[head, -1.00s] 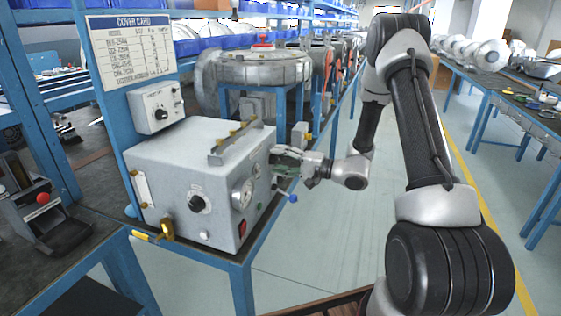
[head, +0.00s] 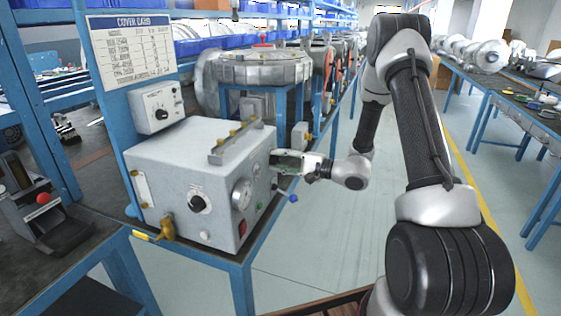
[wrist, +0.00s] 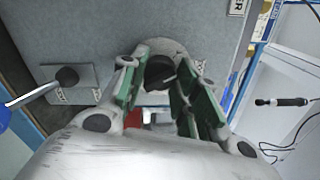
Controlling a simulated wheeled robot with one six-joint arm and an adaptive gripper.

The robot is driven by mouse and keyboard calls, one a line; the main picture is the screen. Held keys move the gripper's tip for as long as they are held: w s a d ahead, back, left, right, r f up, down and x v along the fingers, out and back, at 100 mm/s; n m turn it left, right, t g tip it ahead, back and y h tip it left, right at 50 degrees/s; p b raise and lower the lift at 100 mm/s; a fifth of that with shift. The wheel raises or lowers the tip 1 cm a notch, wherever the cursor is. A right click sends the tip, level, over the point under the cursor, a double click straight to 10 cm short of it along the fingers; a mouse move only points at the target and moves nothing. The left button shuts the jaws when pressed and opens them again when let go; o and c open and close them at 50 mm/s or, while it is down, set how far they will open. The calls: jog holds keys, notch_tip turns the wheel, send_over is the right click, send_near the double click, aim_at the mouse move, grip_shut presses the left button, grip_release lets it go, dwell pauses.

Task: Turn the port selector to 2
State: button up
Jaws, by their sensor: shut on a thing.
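A black round knob (wrist: 160,72) sits on a pale round plate on the grey panel in the wrist view. I take it for the port selector, but no label or number on it is readable. My gripper (wrist: 158,82) has its green-padded fingers shut on the knob, one on each side. In the head view my gripper (head: 276,162) is at the right side face of the grey box (head: 172,160).
A blue-ended lever (head: 293,198) sticks out below my gripper. The aisle is clear.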

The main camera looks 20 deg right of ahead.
jog(key=m, duration=0.5)
jog(key=shift+m, duration=0.3)
dwell(0.4)
jog(key=o, duration=1)
jog(key=shift+o, duration=0.2)
jog(key=shift+d, duration=0.1)
jog(key=v, duration=1.2)
